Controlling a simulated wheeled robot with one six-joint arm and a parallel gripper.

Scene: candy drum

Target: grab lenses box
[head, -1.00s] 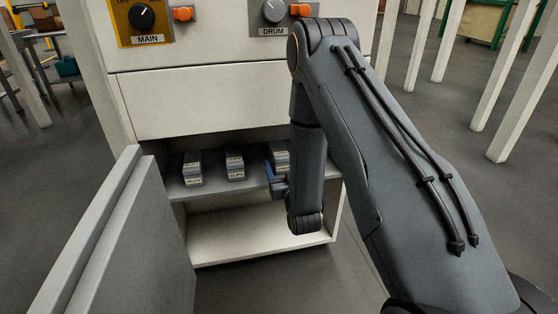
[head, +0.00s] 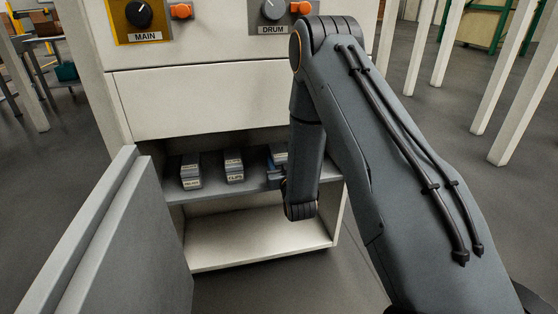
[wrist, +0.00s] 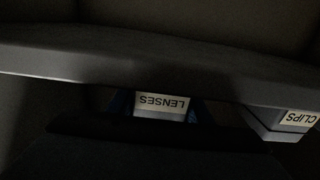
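The lenses box (wrist: 162,104) shows in the wrist view with its white LENSES label upside down. In the head view, only its upper part (head: 280,152) shows at the right of the shelf, and my arm and gripper cover the rest. My gripper (head: 274,174) is at the front of the shelf by this box. In the wrist view its blue fingers (wrist: 160,108) stand on both sides of the box, close to its sides. I cannot tell whether they touch it. The box appears to be at the shelf edge, not visibly lifted.
The clips box (head: 234,168) stands left of the lenses box on the grey shelf (head: 213,193), and another labelled box (head: 190,172) is further left. The open cabinet door (head: 125,240) is at the left. The lower compartment (head: 255,240) is empty.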

